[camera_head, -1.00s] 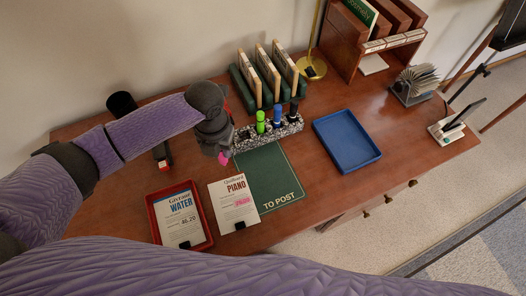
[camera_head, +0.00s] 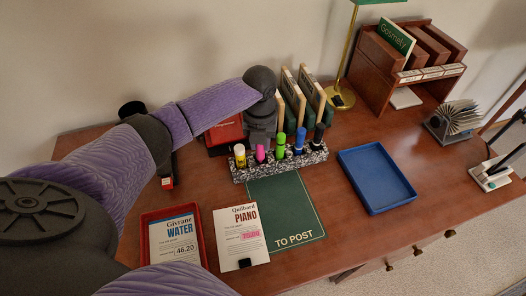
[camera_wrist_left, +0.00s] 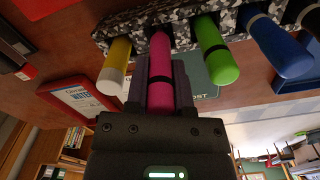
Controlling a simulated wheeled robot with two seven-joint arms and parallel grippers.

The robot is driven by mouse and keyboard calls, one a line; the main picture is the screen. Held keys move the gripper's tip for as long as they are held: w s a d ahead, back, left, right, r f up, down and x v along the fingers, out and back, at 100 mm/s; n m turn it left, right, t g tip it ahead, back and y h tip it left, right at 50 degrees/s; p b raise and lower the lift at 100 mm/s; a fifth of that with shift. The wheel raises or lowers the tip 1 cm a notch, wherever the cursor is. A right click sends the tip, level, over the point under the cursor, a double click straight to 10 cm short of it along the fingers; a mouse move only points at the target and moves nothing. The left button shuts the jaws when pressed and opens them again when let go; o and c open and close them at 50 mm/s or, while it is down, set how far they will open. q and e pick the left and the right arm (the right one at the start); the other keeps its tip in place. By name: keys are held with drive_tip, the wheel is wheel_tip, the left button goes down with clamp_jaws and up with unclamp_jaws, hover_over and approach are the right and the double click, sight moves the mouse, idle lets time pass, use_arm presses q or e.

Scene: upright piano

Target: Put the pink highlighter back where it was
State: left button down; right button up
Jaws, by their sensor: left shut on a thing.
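The pink highlighter (camera_head: 260,154) is upright at the speckled pen holder (camera_head: 282,170), between the yellow-and-white highlighter (camera_head: 240,156) and the green highlighter (camera_head: 281,146). My left gripper (camera_head: 261,143) is shut on it from above. In the left wrist view the pink highlighter (camera_wrist_left: 160,85) lies between the fingers, and its far end meets the holder (camera_wrist_left: 180,22). I cannot tell how deep it sits in its slot. The blue highlighter (camera_head: 300,141) and the black one (camera_head: 318,137) stand farther right in the holder. My right gripper is not in view.
A green TO POST mat (camera_head: 287,208) lies in front of the holder, with a blue tray (camera_head: 375,177) to its right. A red tray (camera_head: 148,250) and a PIANO bill (camera_head: 236,225) are front left. Upright boards in a rack (camera_head: 305,98) stand close behind.

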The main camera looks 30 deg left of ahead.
use_arm(q)
wheel_tip(320, 180, down, 2)
drive_tip(key=shift+f, duration=0.2)
drive_tip(key=shift+r, duration=0.15)
drive_tip(key=shift+f, duration=0.2)
drive_tip(key=shift+c, duration=2.4)
unclamp_jaws()
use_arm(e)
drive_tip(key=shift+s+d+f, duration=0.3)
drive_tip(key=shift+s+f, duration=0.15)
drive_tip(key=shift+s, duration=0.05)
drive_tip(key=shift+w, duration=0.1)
use_arm(q)
drive_tip(key=shift+r, duration=0.35)
wheel_tip(320, 180, up, 11)
drive_tip(key=p, duration=0.4)
drive_tip(key=shift+r, duration=0.35)
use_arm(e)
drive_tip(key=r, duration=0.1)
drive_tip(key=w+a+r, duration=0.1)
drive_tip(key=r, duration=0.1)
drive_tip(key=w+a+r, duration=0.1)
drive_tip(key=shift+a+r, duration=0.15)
